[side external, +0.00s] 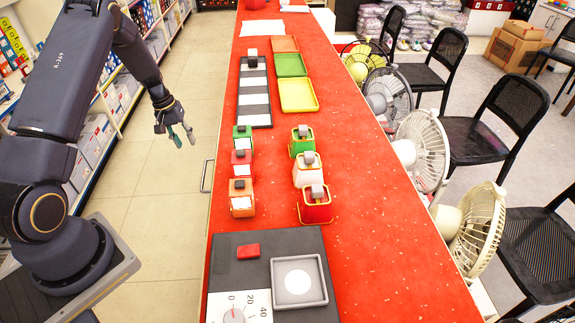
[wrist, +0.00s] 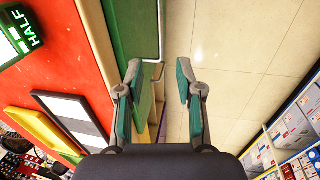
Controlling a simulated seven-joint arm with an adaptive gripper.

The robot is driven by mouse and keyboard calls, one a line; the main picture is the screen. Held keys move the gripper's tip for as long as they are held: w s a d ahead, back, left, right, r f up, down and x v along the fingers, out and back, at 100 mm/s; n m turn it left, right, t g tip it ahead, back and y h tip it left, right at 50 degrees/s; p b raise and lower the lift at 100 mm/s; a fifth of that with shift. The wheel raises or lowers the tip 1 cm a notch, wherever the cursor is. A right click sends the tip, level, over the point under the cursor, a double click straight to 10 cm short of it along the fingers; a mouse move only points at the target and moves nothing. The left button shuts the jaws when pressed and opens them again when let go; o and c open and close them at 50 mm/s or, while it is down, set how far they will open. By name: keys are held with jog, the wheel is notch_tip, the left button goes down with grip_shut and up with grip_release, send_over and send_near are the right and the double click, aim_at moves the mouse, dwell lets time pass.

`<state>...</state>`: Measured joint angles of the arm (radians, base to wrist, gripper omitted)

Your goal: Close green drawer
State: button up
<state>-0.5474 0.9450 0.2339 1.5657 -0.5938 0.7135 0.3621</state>
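The green drawer (wrist: 128,28) shows in the wrist view as a green panel along the counter's side, with a silver handle (wrist: 157,50) at its outer edge. How far it is pulled out I cannot tell. In the side view a handle (side external: 207,176) juts from the counter's left side; the drawer face is hidden there. My gripper (side external: 178,134) hangs over the floor left of the counter, apart from it. In the wrist view my gripper (wrist: 158,75) is open, its teal-padded fingers apart with nothing held between them.
The red counter (side external: 350,240) carries small boxes, trays and a grey dish (side external: 299,281). A green box (wrist: 20,35) marked HALF shows near the wrist view's corner. Shelves (side external: 100,125) stand at left. The tiled floor (side external: 170,215) between shelves and counter is clear.

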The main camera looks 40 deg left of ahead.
jog(key=f, duration=0.4)
jog(key=w+d+f, duration=0.1)
jog(key=f, duration=0.4)
jog(key=w+d+f, duration=0.1)
jog(key=f, duration=0.4)
jog(key=shift+c, duration=0.4)
grip_shut()
